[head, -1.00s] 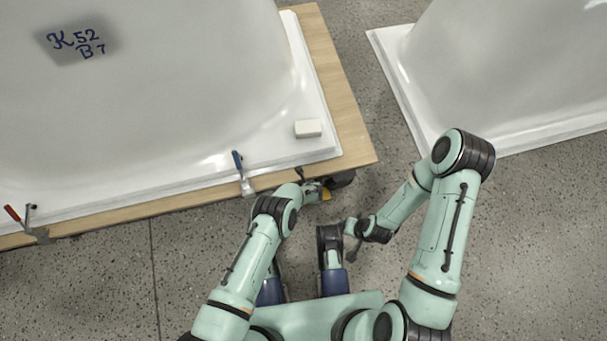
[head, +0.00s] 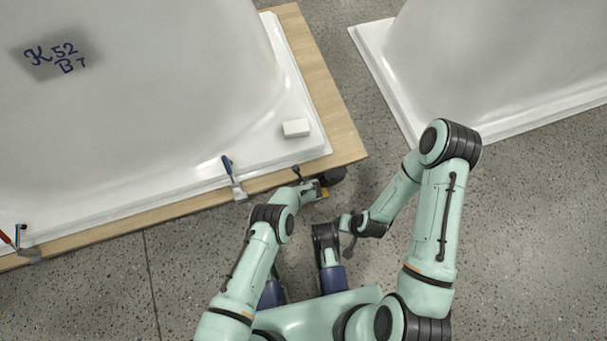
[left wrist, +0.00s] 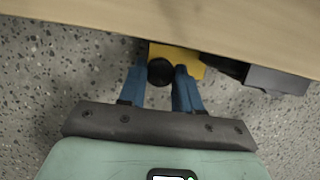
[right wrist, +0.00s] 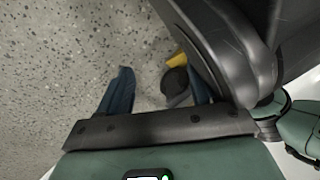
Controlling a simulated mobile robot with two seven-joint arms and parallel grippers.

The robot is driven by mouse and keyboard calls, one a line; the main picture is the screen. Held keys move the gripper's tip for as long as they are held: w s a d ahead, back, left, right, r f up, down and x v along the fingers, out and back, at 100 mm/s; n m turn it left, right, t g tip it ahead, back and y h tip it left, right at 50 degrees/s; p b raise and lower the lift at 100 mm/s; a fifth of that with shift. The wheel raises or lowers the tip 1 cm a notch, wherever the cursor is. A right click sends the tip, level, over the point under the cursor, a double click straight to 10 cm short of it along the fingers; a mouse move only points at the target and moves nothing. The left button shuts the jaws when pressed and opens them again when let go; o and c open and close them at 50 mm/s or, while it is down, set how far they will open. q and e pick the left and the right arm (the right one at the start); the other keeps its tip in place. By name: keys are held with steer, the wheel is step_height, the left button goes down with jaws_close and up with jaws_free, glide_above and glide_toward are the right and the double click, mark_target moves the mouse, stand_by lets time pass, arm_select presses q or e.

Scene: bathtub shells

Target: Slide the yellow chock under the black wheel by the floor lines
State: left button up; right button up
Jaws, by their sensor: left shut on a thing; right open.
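The yellow chock (head: 324,192) sits low at the front edge of the wooden board, close to the black wheel (head: 333,176) under the board's corner. My left gripper (head: 315,190) is shut on the chock. In the left wrist view its blue fingers (left wrist: 168,85) close around a black knob on the yellow chock (left wrist: 185,58); the board hides the chock's far side. A dark wheel part and grey bracket (left wrist: 275,80) show just right of it. My right gripper (head: 345,223) is open and empty, right of the chock. The yellow also shows in the right wrist view (right wrist: 177,60).
A white tub shell (head: 160,110) lies on the wooden board (head: 345,145), with a blue-handled clamp (head: 231,178) and a white block (head: 296,128). A second tub shell (head: 480,80) stands right. Speckled floor (head: 540,230) is clear at lower right. A floor line (head: 150,270) runs at left.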

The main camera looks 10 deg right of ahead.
arm_select(q)
steer(key=shift+d+f, duration=0.1)
steer(key=o, duration=1.1)
